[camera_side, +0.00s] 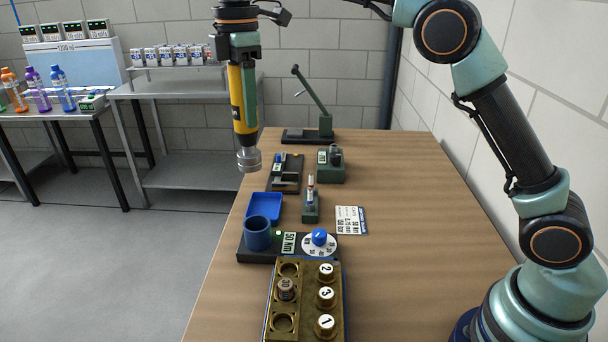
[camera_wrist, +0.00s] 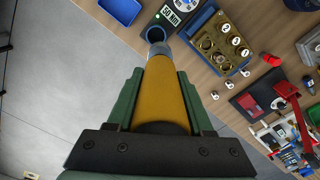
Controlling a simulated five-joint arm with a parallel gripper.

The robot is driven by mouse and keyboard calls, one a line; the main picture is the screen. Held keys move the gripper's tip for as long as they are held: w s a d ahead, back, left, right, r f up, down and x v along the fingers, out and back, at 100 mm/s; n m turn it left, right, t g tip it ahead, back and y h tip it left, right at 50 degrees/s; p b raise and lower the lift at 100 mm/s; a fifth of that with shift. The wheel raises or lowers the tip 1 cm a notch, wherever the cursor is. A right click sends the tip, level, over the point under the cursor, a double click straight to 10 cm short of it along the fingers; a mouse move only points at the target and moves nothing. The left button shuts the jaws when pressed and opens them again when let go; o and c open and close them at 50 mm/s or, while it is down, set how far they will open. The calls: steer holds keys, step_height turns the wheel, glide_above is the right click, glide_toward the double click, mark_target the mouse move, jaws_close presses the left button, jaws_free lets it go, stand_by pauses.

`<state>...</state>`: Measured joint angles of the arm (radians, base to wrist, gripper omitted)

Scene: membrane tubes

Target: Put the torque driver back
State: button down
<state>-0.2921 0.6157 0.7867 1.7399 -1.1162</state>
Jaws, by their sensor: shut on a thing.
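My gripper (camera_side: 246,95) is shut on the torque driver (camera_side: 236,98), which has a yellow body with black parts and a grey metal end. The driver hangs nearly upright, metal end down, in the air above the left side of the table. In the wrist view my gripper (camera_wrist: 162,80) has its green fingers on both sides of the yellow body (camera_wrist: 163,105). The blue round cup (camera_side: 257,233) stands empty-looking on a black base with a "50 Nm" label and a dial (camera_side: 319,243). In the wrist view the driver's end shows close to the cup (camera_wrist: 155,34), apart from it.
A brass block (camera_side: 305,305) with numbered caps and round holes stands in front of the base. A blue tray (camera_side: 263,207), a small stand (camera_side: 311,205), a card (camera_side: 351,220), a green fixture (camera_side: 331,165) and a lever press (camera_side: 312,130) stand around. The table's right side is clear.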

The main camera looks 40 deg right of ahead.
steer(key=shift+w+d, duration=0.3)
steer(key=shift+w, duration=0.15)
steer(key=shift+w+f, duration=0.1)
steer(key=shift+f, duration=0.05)
step_height(320, 180, down, 20)
steer(key=shift+r, duration=0.2)
steer(key=shift+f, duration=0.1)
steer(key=shift+c, duration=1.5)
jaws_free()
steer(key=shift+f, duration=0.1)
